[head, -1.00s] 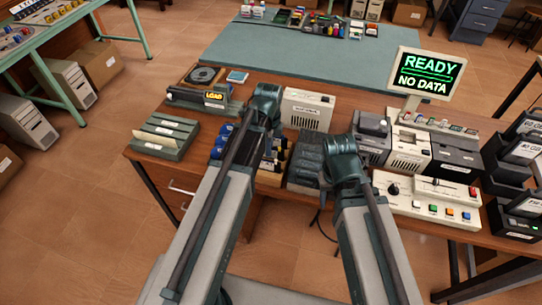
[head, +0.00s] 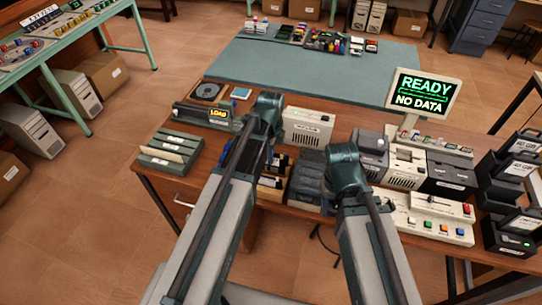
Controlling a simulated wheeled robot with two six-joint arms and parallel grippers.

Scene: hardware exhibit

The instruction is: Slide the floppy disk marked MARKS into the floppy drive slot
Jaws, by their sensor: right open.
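I cannot read MARKS on any disk, so I cannot tell which disk it is. A small light-blue square item (head: 241,93), perhaps a disk, lies at the back left of the brown table. A beige box with a front label (head: 309,128) stands behind my arms; whether it is the floppy drive I cannot tell, and no slot is clear. My two arms reach forward over the front of the table. Their teal joints show, but no fingers of either gripper are visible, and the arms hide part of the table.
A screen (head: 424,82) reads READY and NO DATA. A dark unit (head: 190,113) carries a lit LOAD sign. Grey-green racks (head: 168,150) stand at the left end. Beige and dark machines, a button panel (head: 430,225) and black bins (head: 510,230) crowd the right. The teal mat (head: 310,65) has bare room.

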